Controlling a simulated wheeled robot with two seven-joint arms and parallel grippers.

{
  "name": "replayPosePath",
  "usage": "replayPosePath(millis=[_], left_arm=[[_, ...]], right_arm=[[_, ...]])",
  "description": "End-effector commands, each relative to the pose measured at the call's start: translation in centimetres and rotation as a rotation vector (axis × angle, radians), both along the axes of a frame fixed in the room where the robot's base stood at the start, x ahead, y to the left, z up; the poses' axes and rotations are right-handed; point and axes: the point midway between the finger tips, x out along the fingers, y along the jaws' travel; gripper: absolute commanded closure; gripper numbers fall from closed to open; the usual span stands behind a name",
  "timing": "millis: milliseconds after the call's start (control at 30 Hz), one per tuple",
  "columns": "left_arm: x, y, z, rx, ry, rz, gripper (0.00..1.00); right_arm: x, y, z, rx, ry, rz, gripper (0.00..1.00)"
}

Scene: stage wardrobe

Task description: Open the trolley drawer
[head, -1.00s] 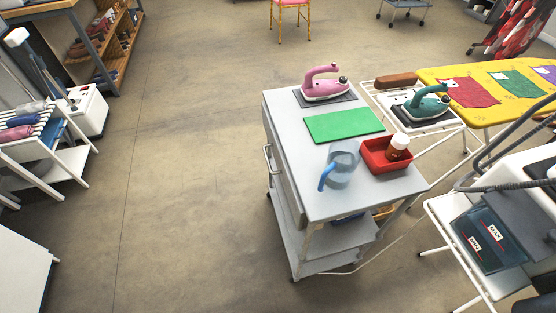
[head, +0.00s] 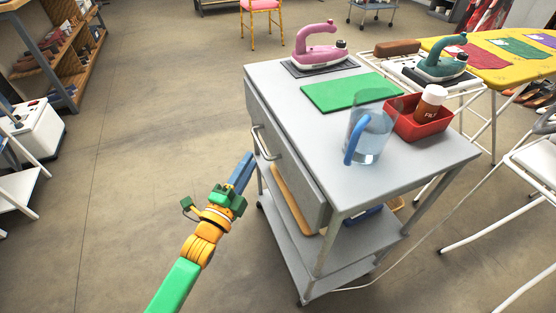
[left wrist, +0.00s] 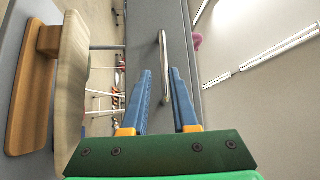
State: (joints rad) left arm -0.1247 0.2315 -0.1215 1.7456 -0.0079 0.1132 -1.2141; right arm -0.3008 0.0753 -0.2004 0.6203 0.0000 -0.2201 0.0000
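The grey trolley (head: 408,166) stands at the centre of the head view. Its drawer (head: 290,160) is on the left side and looks shut, with a metal bar handle (head: 262,143). My left gripper (head: 247,160) points at the handle from the lower left. In the left wrist view the gripper (left wrist: 160,72) is open, its two blue fingers apart. There the handle (left wrist: 164,50) lines up with the gap between the fingertips, and I see no grip on it. My right gripper is not in view.
On the trolley top are a pink iron (head: 319,50), a green mat (head: 351,92), a water jug (head: 371,134) and a red tray (head: 418,129) holding a brown bottle (head: 429,103). An ironing board (head: 490,64) stands behind right. The floor left of the trolley is clear.

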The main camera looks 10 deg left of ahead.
Motion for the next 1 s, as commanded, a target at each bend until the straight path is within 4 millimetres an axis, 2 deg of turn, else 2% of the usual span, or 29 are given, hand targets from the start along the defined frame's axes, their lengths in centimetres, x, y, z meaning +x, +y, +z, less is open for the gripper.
replayPosePath(millis=[100,400,533,767,867,900,1000], left_arm=[[1.6,-0.3,0.8,0.008,-0.013,0.000,0.73],[5.9,-1.1,1.2,0.004,-0.006,-0.001,0.73],[6.6,-1.2,1.4,0.004,-0.005,0.000,0.73],[6.7,-1.3,1.4,0.004,-0.004,0.000,0.73],[6.7,-1.3,1.4,0.003,-0.004,0.000,0.97],[6.7,-1.3,1.4,0.003,-0.004,0.000,1.00],[6.7,-1.3,1.4,0.003,-0.004,0.000,1.00]], right_arm=[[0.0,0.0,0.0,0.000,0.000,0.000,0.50],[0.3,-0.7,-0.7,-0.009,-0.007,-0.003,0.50],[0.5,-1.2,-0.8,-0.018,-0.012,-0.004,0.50],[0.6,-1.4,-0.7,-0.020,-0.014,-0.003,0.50],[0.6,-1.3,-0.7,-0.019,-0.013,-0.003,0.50],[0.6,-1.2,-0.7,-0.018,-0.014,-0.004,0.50],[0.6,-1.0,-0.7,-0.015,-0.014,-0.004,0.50]])
